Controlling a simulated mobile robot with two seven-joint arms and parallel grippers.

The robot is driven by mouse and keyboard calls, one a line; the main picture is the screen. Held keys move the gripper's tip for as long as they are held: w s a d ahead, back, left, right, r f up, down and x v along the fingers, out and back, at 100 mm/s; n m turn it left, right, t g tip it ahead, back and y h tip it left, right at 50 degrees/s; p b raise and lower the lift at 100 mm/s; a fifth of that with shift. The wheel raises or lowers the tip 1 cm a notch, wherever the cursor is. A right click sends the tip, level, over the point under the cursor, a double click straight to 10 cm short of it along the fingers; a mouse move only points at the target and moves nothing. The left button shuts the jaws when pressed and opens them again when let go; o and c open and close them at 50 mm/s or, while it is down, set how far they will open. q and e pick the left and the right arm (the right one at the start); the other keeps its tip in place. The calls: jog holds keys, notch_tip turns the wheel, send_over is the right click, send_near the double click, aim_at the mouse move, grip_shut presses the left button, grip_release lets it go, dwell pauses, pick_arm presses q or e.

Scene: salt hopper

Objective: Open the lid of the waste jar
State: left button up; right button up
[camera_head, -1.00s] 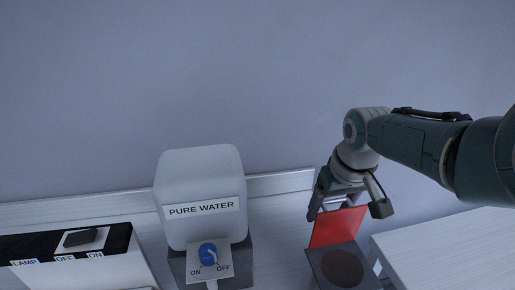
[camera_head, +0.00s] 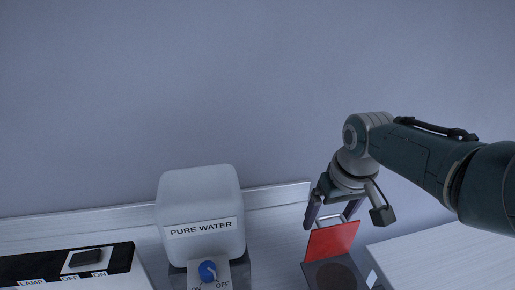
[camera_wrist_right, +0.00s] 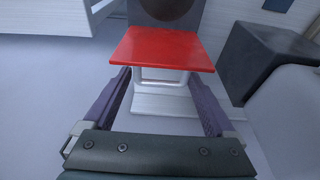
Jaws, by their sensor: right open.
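The waste jar (camera_head: 318,277) is a dark square box with a round opening, at the lower right in the head view, cut off by the picture's bottom edge. Its red lid (camera_head: 333,240) stands raised, tilted up on the far side of the opening. In the right wrist view the lid (camera_wrist_right: 162,48) shows from behind, with a pale loop handle (camera_wrist_right: 160,82) on it. My right gripper (camera_head: 332,213) is open behind the lid. Its fingers lie on either side of the handle, apart from it. My left gripper is not in view.
A white container labelled PURE WATER (camera_head: 200,210) with a blue ON/OFF knob (camera_head: 208,271) stands left of the jar. A lamp switch box (camera_head: 65,268) is further left. A pale table surface (camera_head: 450,245) lies to the right, and a wall is behind.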

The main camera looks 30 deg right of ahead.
jog(key=p+v, duration=0.1)
jog(key=v, duration=0.3)
jog(key=shift+r+p, duration=0.3)
jog(key=shift+p, duration=0.05)
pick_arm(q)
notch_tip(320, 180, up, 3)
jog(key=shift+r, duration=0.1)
pick_arm(e)
jog(key=shift+v, duration=0.75)
jog(key=shift+s+f, duration=0.1)
jog(key=shift+s, duration=0.05)
